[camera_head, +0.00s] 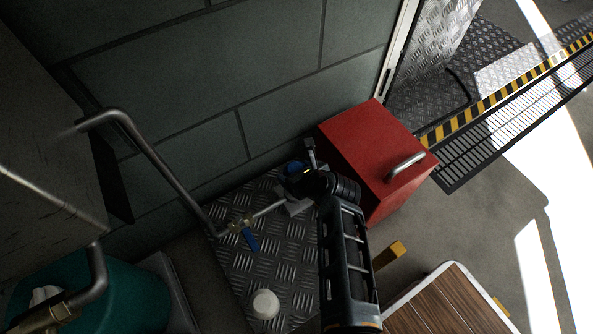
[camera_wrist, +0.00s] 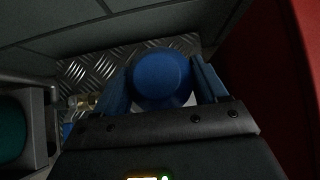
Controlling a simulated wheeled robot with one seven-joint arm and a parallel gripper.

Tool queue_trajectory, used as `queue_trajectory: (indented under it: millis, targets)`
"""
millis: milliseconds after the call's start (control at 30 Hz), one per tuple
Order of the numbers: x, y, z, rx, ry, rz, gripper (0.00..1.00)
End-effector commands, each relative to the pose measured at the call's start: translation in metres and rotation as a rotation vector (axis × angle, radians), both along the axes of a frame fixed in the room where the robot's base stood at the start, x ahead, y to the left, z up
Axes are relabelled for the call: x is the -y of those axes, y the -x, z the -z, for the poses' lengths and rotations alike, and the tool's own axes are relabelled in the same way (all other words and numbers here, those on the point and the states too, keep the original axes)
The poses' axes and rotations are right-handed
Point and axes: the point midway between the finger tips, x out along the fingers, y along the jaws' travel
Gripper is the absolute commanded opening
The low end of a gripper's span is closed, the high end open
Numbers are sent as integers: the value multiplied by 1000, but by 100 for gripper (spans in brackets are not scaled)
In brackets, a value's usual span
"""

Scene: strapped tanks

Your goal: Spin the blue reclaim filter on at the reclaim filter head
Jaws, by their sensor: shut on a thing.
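The blue reclaim filter (camera_wrist: 162,78) is a round blue canister between my gripper's fingers in the wrist view. My gripper (camera_wrist: 162,88) is shut on it, one finger on each side. In the head view my gripper (camera_head: 300,176) is at the far end of my arm, low over the diamond-plate surface, and only a bit of the blue filter (camera_head: 294,168) shows. The filter head is mostly hidden by the gripper and filter. A pale base (camera_wrist: 190,101) shows just beside the filter. I cannot tell whether the filter touches the head.
A diamond plate (camera_head: 275,262) carries a pipe with a blue-handled valve (camera_head: 249,238) and a white round cap (camera_head: 265,304). A red box (camera_head: 372,150) with a handle stands close right of my gripper. A teal tank (camera_head: 105,300) is at lower left, a wooden-topped table (camera_head: 450,305) at lower right.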

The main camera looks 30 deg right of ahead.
Motion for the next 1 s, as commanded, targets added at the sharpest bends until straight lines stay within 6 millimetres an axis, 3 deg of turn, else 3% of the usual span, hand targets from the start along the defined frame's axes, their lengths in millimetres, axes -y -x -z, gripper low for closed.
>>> queue_trajectory:
  millis: [1000]
  targets:
    - [0,0,13,1,1,1,3]
